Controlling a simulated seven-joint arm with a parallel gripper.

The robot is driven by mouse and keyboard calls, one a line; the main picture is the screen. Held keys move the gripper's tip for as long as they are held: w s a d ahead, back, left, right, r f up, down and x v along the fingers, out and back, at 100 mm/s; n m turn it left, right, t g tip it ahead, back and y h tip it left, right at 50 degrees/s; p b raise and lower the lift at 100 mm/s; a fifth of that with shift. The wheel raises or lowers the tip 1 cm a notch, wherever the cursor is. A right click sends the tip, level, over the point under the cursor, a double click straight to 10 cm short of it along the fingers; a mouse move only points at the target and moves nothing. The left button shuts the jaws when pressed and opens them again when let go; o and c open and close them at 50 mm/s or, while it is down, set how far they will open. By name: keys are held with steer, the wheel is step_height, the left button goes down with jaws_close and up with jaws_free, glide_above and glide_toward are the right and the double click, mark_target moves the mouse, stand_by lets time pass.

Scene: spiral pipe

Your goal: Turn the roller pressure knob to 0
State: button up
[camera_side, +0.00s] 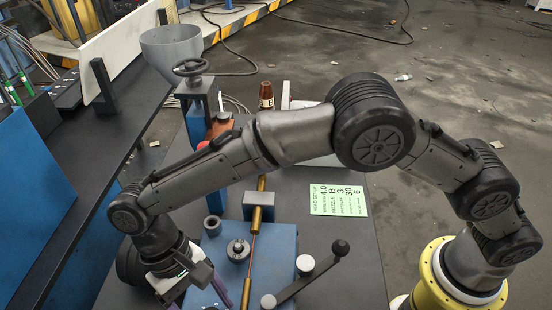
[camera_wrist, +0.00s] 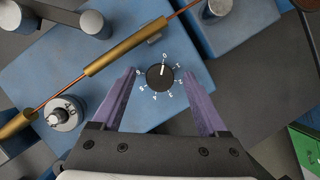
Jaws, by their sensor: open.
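The black round dial knob (camera_wrist: 160,77) sits on the blue machine plate (camera_wrist: 95,75) in the wrist view. White digits ring it, and its white pointer line points up, towards the mark at the top of the ring, which looks like a 0. My gripper (camera_wrist: 160,73) is open, its two purple fingers on either side of the knob and apart from it. I cannot tell how high the fingertips are above the plate. In the side view my gripper (camera_side: 234,290) is at the bottom edge, and the knob is not visible there.
A brass tube (camera_wrist: 128,48) with a copper rod runs diagonally beside the knob. A silver cylinder knob (camera_wrist: 63,112) stands left of my fingers. In the side view a crank lever (camera_side: 305,270) with a black ball and a green set-up card (camera_side: 338,200) lie to the right.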

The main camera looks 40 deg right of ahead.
steer(key=m+y, duration=0.1)
steer(key=m, duration=0.1)
steer(key=m+y, duration=0.1)
steer(key=m, duration=0.2)
steer(key=shift+d, duration=0.2)
steer(key=m+y, duration=0.1)
steer(key=m, duration=0.1)
steer(key=m+t, duration=0.1)
steer(key=m, duration=0.2)
steer(key=shift+s+d+m+y, duration=0.1)
steer(key=shift+m+y, duration=0.2)
steer(key=shift+y, duration=0.1)
steer(key=v, duration=1.4)
steer(key=w+d+r+m+t+y, duration=0.1)
steer(key=d+r+t, duration=0.3)
steer(key=d+r, duration=0.7)
steer(key=d+m, duration=0.1)
steer(key=d, duration=0.3)
steer(key=shift+w+d+r, duration=0.2)
steer(key=shift+w+d, duration=0.1)
steer(key=shift+w, duration=0.1)
